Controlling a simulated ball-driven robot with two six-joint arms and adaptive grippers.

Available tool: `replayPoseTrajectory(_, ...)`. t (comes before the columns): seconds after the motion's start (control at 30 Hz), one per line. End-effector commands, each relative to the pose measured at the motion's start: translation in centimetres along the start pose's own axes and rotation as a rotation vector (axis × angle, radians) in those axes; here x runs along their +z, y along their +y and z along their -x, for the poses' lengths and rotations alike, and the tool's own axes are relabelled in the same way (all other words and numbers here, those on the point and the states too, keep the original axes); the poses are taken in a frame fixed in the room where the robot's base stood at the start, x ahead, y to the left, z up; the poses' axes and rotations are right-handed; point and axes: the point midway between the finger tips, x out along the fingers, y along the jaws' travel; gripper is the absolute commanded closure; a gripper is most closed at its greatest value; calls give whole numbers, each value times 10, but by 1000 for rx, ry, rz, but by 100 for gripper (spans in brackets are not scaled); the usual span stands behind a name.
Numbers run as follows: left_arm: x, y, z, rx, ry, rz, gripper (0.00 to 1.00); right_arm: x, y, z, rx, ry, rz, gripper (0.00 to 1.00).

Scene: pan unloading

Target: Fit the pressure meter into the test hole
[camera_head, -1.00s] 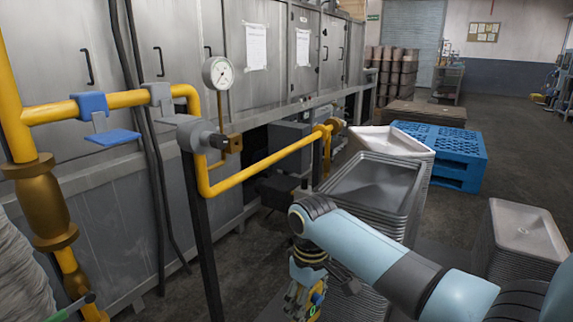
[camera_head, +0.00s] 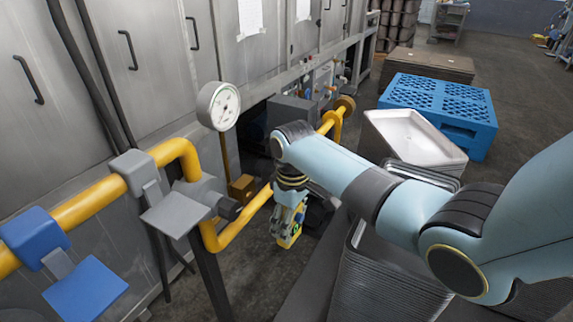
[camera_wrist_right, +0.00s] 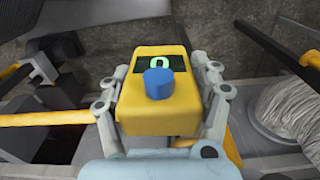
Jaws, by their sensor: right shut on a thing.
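The yellow pressure meter (camera_wrist_right: 157,120), with a lit display and a blue knob, sits between the fingers of my right gripper (camera_wrist_right: 158,98) in the right wrist view. In the head view my right gripper (camera_head: 288,218) points down, shut on the meter (camera_head: 289,238). It hangs just right of the yellow pipe; I cannot tell if they touch. A grey fitting (camera_head: 200,192) with a dark nozzle (camera_head: 229,208) is on the pipe to its left. I cannot make out the test hole itself. My left gripper is not in view.
A round dial gauge (camera_head: 219,105) stands above the grey fitting. The yellow pipe (camera_head: 250,210) runs along grey cabinets (camera_head: 120,90). Stacked trays (camera_head: 385,285) stand below my right arm. A blue pallet (camera_head: 440,105) lies behind, with open floor farther right.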

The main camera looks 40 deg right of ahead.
Motion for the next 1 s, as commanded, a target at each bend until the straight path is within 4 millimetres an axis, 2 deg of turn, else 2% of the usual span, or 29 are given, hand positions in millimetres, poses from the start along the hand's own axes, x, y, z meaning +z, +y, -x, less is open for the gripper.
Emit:
replayPoseTrajectory(0.03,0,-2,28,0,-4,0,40,-3,-1,27,-1,0,15,71)
replayPoseTrajectory(0.1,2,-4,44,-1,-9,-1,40,-6,-2,39,-1,-4,36,71)
replayPoseTrajectory(0.3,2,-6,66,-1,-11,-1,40,-10,-5,57,-2,-8,74,71)
replayPoseTrajectory(0.6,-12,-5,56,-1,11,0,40,-17,-6,53,-2,-10,80,71)
replayPoseTrajectory(1.0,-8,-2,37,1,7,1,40,-38,-7,53,-2,-9,80,71)
